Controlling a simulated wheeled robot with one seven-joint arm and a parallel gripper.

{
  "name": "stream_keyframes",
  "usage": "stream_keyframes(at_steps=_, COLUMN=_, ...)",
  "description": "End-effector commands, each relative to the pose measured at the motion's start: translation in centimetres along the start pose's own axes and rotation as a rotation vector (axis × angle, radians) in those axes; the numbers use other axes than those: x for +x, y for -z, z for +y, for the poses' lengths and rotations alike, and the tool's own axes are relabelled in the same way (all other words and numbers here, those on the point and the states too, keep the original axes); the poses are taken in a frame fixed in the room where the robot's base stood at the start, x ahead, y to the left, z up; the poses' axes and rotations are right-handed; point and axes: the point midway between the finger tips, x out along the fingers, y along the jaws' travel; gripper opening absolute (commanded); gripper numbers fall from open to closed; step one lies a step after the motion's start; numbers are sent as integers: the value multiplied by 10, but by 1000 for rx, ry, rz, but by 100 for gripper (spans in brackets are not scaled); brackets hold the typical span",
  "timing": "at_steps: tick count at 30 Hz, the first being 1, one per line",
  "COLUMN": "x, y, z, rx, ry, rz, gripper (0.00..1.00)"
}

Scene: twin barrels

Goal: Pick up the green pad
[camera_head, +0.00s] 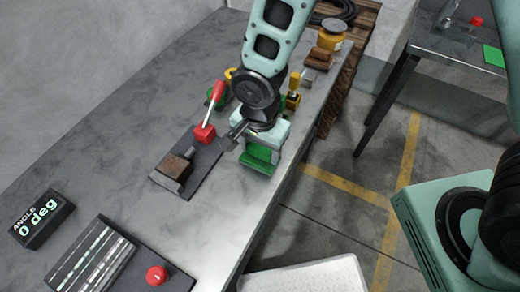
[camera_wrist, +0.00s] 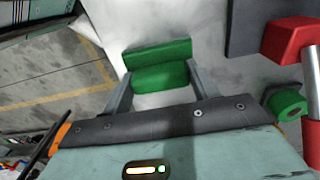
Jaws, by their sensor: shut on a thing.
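The green pad (camera_head: 258,158) is a blocky green piece with a raised back part, over the grey table near its right edge. It also shows in the wrist view (camera_wrist: 160,78), between the two grey fingers. My gripper (camera_head: 264,147) points down and is shut on the pad, one finger at each side. I cannot tell whether the pad touches the table. The gripper body hides part of it in the head view.
A red-handled lever (camera_head: 210,108) and a dark plate with a brown block (camera_head: 174,167) stand just left of my gripper. Yellow-topped items (camera_head: 293,92) lie behind it. An angle display (camera_head: 41,218) and a red button (camera_head: 156,275) are at front left.

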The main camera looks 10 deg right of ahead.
Motion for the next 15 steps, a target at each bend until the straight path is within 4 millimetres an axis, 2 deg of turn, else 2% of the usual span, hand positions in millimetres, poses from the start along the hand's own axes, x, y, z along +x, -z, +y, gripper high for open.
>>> stream_keyframes(at_steps=5, x=-16, y=0, z=-1, rx=0, ry=5, rz=1, gripper=33)
stream_keyframes(at_steps=15, x=-76, y=0, z=-1, rx=0, ry=6, rz=1, gripper=33)
